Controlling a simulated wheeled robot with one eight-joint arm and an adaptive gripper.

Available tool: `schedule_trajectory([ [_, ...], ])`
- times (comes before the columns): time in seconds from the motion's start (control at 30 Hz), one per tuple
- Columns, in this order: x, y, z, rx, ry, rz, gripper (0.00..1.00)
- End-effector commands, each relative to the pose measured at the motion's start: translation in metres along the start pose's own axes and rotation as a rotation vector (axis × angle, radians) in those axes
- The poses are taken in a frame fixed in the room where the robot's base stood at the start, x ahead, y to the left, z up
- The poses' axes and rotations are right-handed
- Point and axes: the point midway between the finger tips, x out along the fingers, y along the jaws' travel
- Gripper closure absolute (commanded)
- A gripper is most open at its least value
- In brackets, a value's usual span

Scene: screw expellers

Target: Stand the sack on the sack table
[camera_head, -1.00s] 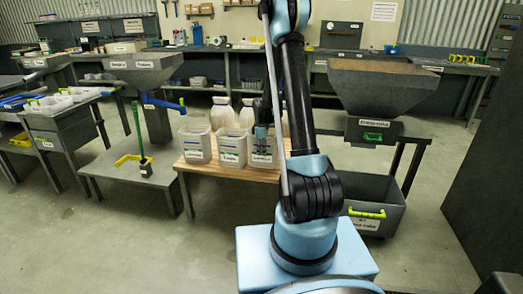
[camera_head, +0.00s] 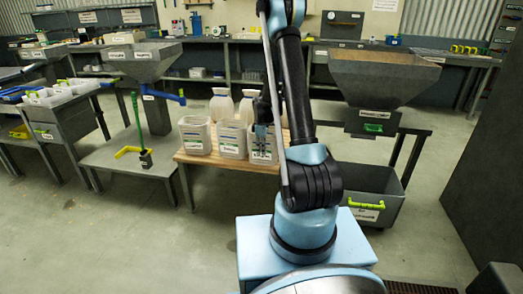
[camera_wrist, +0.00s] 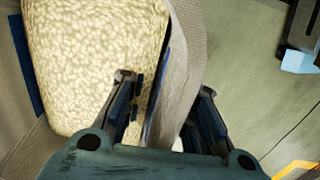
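Three open pale sacks with labels stand upright in a row on a wood-topped table (camera_head: 188,157): a left one (camera_head: 195,136), a middle one (camera_head: 232,140) and a right one (camera_head: 262,155). My gripper (camera_head: 262,132) points down at the right sack's rim. In the wrist view, this sack (camera_wrist: 184,75) is full of pale seeds (camera_wrist: 90,50). My gripper (camera_wrist: 165,98) straddles its woven wall, one finger inside over the seeds, the other outside. The fingers stand apart; whether they touch the wall is unclear. No label names the sack table legibly.
Taller white containers (camera_head: 222,104) stand behind the sacks. A low grey table (camera_head: 110,160) with a green-handled tool (camera_head: 140,135) is at left. A hopper (camera_head: 375,80) and a grey bin (camera_head: 375,190) are at right. Floor in front is clear.

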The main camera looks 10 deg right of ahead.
Motion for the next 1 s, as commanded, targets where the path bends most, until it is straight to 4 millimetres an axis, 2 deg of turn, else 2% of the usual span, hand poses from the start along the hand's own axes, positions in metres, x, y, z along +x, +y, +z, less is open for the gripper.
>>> schedule_trajectory([
  [0.37,-0.006,0.000,0.000,0.000,0.000,0.000,0.75],
  [0.57,-0.030,0.000,0.000,-0.001,0.000,0.000,0.75],
  [1.0,-0.094,-0.001,-0.001,-0.002,0.000,0.000,0.75],
])
